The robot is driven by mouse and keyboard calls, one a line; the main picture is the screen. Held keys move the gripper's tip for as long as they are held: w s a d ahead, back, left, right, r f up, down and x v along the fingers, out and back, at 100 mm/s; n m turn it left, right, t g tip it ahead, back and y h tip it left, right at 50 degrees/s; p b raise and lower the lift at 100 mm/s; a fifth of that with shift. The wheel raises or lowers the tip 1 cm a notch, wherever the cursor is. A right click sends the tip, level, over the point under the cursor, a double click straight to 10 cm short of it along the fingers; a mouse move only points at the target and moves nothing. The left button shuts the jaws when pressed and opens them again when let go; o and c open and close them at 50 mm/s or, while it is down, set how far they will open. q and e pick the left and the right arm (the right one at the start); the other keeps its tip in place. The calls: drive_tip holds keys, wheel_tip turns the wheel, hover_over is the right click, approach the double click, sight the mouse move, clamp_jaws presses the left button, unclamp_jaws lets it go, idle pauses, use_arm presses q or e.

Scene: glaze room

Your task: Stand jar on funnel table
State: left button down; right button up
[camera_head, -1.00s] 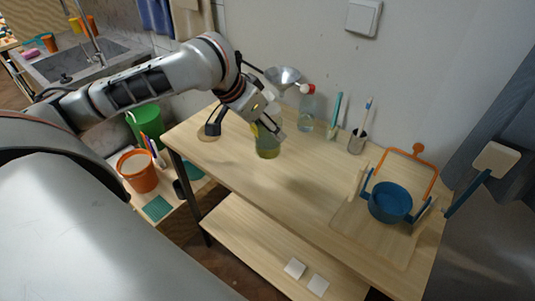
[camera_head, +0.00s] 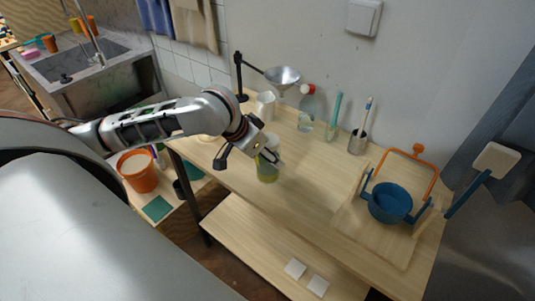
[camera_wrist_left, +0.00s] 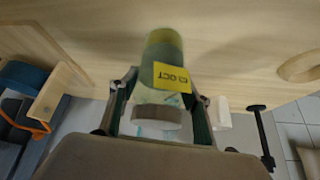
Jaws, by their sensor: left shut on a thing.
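A clear jar with yellow-green contents (camera_head: 267,173) is upright over the wooden funnel table (camera_head: 310,195), near its left part. In the left wrist view the jar (camera_wrist_left: 163,50) shows a yellow label and a pale lid. My left gripper (camera_head: 267,153) is shut around it, with a finger on each side (camera_wrist_left: 160,103). I cannot tell whether the jar's base touches the tabletop. A metal funnel (camera_head: 282,76) hangs on a black stand (camera_head: 238,75) at the back left of the table. My right gripper is not in view.
A white mug (camera_head: 265,106) stands under the funnel. A blue pot (camera_head: 390,202) occupies the right on a board. The table's middle is clear.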

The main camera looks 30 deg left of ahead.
use_arm(q)
drive_tip(key=c, duration=1)
unclamp_jaws()
drive_tip(key=shift+f, duration=0.1)
drive_tip(key=shift+r, duration=0.2)
drive_tip(key=v, duration=1.2)
drive_tip(key=shift+s+f, duration=0.1)
